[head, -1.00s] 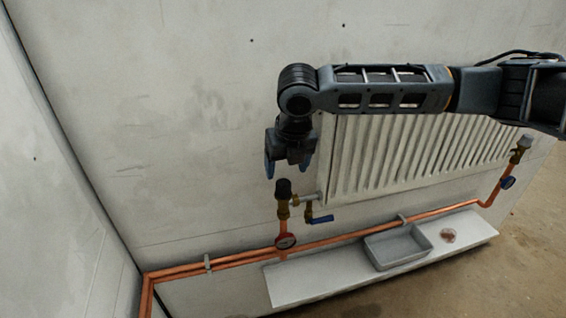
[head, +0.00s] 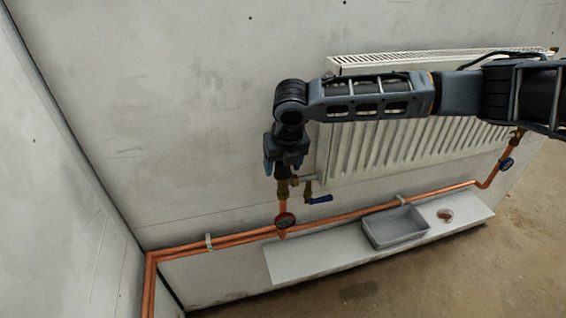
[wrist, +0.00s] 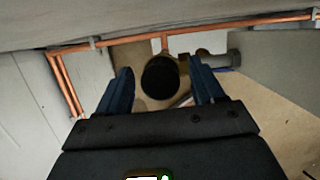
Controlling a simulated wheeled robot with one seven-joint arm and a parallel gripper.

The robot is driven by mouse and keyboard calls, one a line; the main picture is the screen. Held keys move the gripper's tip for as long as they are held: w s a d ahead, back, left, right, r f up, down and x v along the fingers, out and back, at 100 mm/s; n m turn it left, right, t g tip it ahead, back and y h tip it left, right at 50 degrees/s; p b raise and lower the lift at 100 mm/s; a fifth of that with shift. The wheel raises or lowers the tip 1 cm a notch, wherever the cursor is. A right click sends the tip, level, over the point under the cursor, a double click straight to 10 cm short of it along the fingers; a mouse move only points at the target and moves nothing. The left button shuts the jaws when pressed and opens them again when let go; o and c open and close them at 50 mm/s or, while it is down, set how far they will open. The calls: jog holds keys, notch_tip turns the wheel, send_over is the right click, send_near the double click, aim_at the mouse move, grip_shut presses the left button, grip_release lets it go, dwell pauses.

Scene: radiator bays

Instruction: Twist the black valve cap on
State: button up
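The black valve cap (wrist: 160,77) shows as a dark round top between my fingers in the wrist view. In the head view the cap (head: 284,171) is mostly hidden by my gripper, at the top of the brass valve (head: 283,190) on the left riser. My gripper (wrist: 161,68) points down over the cap, one blue finger on each side. The fingers are open, with a gap visible on both sides of the cap. Whether the cap is seated straight or tilted cannot be told.
The white radiator (head: 400,148) is right of the valve. Copper pipes (head: 228,241) run along the wall. A grey tray (head: 396,228) sits on the white ledge (head: 315,255) below.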

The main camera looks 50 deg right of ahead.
jog(key=c, duration=0.9)
jog(key=shift+c, duration=0.2)
jog(key=shift+f, duration=0.15)
